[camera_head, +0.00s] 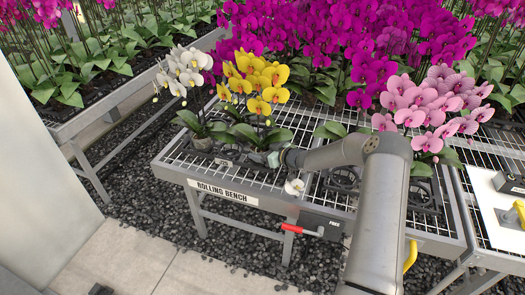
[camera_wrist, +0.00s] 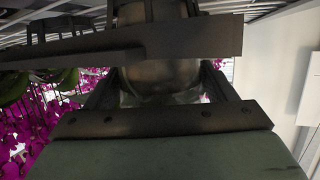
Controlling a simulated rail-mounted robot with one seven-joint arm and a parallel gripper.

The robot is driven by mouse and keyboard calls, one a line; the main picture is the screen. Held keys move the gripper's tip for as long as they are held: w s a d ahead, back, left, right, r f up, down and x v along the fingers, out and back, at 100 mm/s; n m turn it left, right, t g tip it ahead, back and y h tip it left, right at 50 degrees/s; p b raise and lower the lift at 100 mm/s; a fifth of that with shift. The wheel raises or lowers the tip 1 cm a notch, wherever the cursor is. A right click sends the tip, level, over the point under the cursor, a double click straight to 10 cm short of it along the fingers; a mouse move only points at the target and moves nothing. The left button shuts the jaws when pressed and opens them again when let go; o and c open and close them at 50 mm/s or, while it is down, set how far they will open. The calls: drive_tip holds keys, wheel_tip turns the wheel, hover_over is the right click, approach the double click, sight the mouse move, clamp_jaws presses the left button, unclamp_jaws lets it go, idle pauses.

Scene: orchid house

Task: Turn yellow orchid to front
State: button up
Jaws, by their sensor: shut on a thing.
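The yellow orchid (camera_head: 257,82) stands upright toward the left of the rolling bench (camera_head: 227,194), with broad green leaves low down. Its blooms face mostly toward the lower left and the viewer. My gripper (camera_head: 258,158) reaches in low from the right, beneath the blooms, and is shut on the orchid's pot. In the head view leaves and the gripper hide most of that pot. In the wrist view the clear-looking pot (camera_wrist: 160,78) sits between the dark finger bars of my gripper (camera_wrist: 160,85). The blooms do not show there.
A white orchid (camera_head: 188,68) stands close on the left. Purple orchids (camera_head: 320,35) crowd behind, and a pink orchid (camera_head: 432,105) stands right. Empty round holders (camera_head: 343,178) lie right of the gripper. A red lever (camera_head: 300,230) juts from the bench's front edge.

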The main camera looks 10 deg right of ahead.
drive_tip(key=shift+f+b, duration=0.15)
drive_tip(key=shift+b, duration=0.15)
idle(0.4)
drive_tip(key=o, duration=1.2)
drive_tip(key=shift+f, duration=0.1)
drive_tip(key=shift+p+v, duration=1.15)
drive_tip(key=shift+v, duration=2.6)
